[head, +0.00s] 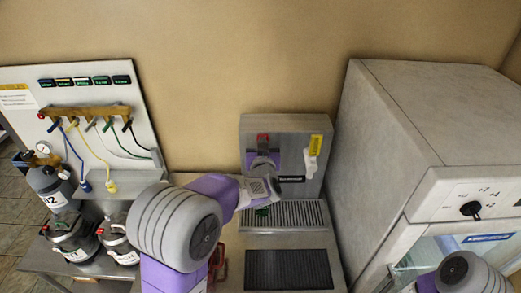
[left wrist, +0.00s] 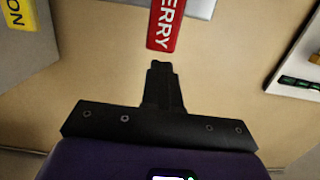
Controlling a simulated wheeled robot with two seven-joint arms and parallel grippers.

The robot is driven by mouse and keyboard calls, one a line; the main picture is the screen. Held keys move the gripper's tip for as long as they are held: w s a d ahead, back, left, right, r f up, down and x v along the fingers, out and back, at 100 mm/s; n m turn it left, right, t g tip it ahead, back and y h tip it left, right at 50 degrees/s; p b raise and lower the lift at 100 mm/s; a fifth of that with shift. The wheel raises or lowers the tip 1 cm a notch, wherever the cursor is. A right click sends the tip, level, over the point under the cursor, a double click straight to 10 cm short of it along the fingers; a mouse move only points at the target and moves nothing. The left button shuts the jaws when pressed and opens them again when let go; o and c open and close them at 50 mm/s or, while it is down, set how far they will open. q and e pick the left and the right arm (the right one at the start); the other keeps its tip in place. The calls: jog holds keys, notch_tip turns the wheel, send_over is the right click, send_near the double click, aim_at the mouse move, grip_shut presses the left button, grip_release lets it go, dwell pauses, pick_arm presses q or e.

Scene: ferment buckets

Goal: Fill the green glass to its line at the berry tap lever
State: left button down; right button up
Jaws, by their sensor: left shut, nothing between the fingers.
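The tap tower (head: 310,127) stands against the wall, with a red berry tap lever (head: 262,140) on its left. In the left wrist view the red lever (left wrist: 166,25) shows part of the word BERRY. My left gripper (left wrist: 160,66) is shut and empty, its fingertips close below the lever's lower end; I cannot tell whether they touch it. In the head view my left wrist hides the tap's lower part. A small dark green thing, likely the green glass (head: 262,211), shows below my wrist at the drip grille, mostly hidden. Its line and fill level cannot be seen. My right gripper is out of view.
A white lever with a yellow tag (head: 315,146) is right of the berry lever. The drip grille (head: 300,214) and a dark mat (head: 288,270) lie in front. A large grey cabinet (head: 385,150) stands close at right. Kegs (head: 72,237) and a hose board (head: 80,90) are left.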

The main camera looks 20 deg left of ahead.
pick_arm(q)
jog(key=s+d+r, duration=0.2)
jog(key=s, duration=0.3)
jog(key=shift+s+d+r, duration=0.15)
jog(key=shift+s+r, duration=0.2)
jog(key=shift+s, duration=0.05)
jog(key=shift+w, duration=0.1)
dwell(0.3)
